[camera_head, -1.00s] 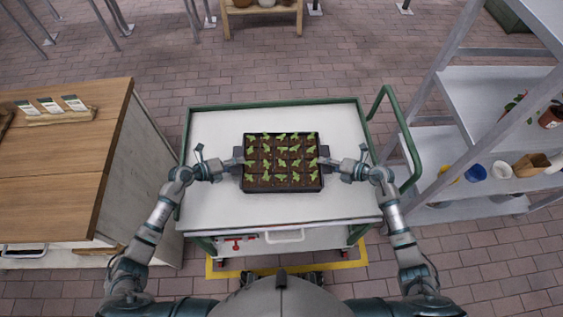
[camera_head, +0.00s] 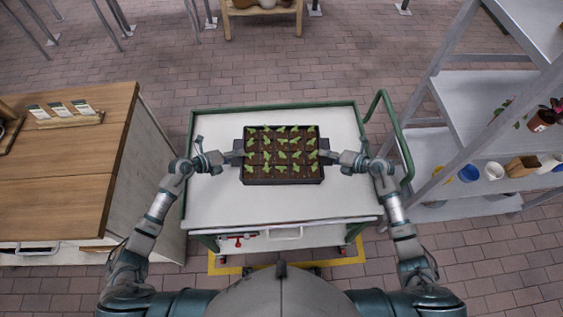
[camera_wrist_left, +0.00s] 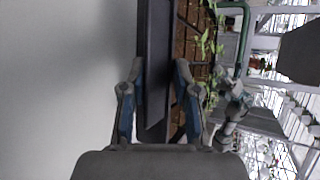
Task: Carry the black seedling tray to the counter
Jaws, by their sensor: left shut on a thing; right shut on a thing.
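The black seedling tray (camera_head: 283,181) holds rows of small green seedlings in brown soil. It is over the white top of the green-framed cart (camera_head: 290,207); whether it touches the top is hard to tell. My left gripper (camera_head: 238,155) is shut on the tray's left side. In the left wrist view the tray's dark wall (camera_wrist_left: 156,70) lies between the fingers of my left gripper (camera_wrist_left: 158,88). My right gripper (camera_head: 326,157) is shut on the tray's right side. The wooden-topped counter (camera_head: 70,170) stands to the left of the cart.
Seed packets in a wooden holder (camera_head: 66,118) stand on the counter's far part; its nearer top is clear. A grey metal shelf (camera_head: 490,110) with pots stands at the right. The cart's green handle (camera_head: 395,130) rises on its right side. Brick floor lies beyond.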

